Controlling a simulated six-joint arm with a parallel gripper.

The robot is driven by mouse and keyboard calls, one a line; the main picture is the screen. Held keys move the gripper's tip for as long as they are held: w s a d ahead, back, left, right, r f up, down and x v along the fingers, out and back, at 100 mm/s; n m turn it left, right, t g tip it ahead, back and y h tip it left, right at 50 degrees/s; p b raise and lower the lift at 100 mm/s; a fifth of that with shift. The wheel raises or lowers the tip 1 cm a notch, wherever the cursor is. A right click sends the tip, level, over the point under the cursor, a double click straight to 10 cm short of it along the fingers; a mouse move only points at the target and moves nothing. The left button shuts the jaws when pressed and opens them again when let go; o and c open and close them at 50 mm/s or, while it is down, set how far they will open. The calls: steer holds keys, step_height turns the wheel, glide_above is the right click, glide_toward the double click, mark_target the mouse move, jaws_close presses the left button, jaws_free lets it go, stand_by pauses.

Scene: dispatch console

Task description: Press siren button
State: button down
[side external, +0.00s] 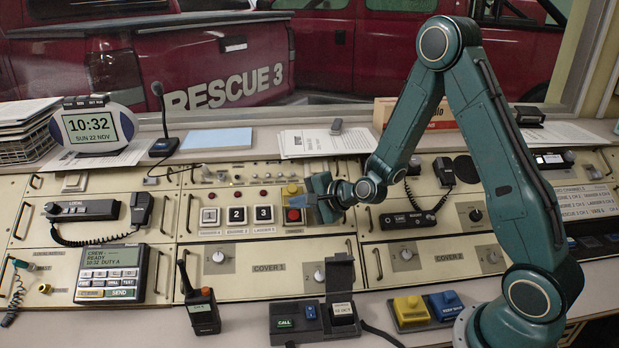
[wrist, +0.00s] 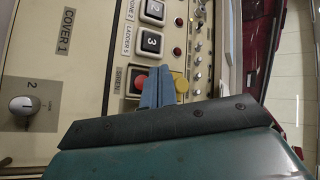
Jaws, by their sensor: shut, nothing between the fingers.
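The red siren button (side external: 293,215) sits at the right end of the row of numbered buttons on the upper console panel. In the wrist view the red button (wrist: 140,83) shows beside the SIREN label (wrist: 122,80). My gripper (side external: 305,201) is shut and empty, its blue fingers at the right of the red button. In the wrist view my gripper's fingertips (wrist: 159,70) lie between the red button and a yellow button, partly overlapping the red button's housing. I cannot tell whether they touch the panel.
The yellow button (side external: 291,189) stands just behind the red one. A radio handset (side external: 444,172) with a coiled cord is to the right. An open flip-cover box (side external: 341,275) and a walkie-talkie (side external: 202,310) stand in front.

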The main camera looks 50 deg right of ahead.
mark_target(289, 213)
steer(key=shift+w+d+f, duration=0.35)
steer(key=shift+f, duration=0.35)
steer(key=shift+w+d+f, duration=0.3)
steer(key=shift+f, duration=0.45)
steer(key=shift+w+d+f, duration=0.35)
steer(key=shift+f, duration=0.35)
steer(key=shift+w+d+f, duration=0.2)
steer(key=shift+f, duration=0.25)
steer(key=shift+w+d+f, duration=0.15)
steer(key=shift+d+f, duration=0.05)
steer(key=shift+f, duration=0.25)
stand_by(2.0)
steer(key=shift+r, duration=0.15)
steer(key=shift+s+a+r, duration=0.4)
steer(key=shift+r, duration=0.3)
steer(key=shift+r, duration=0.1)
steer(key=shift+s+a+r, duration=0.3)
steer(key=shift+r, duration=0.35)
steer(key=shift+s+a+r, duration=0.35)
steer(key=shift+r, duration=0.35)
steer(key=shift+s+a+r, duration=0.3)
steer(key=shift+r, duration=0.35)
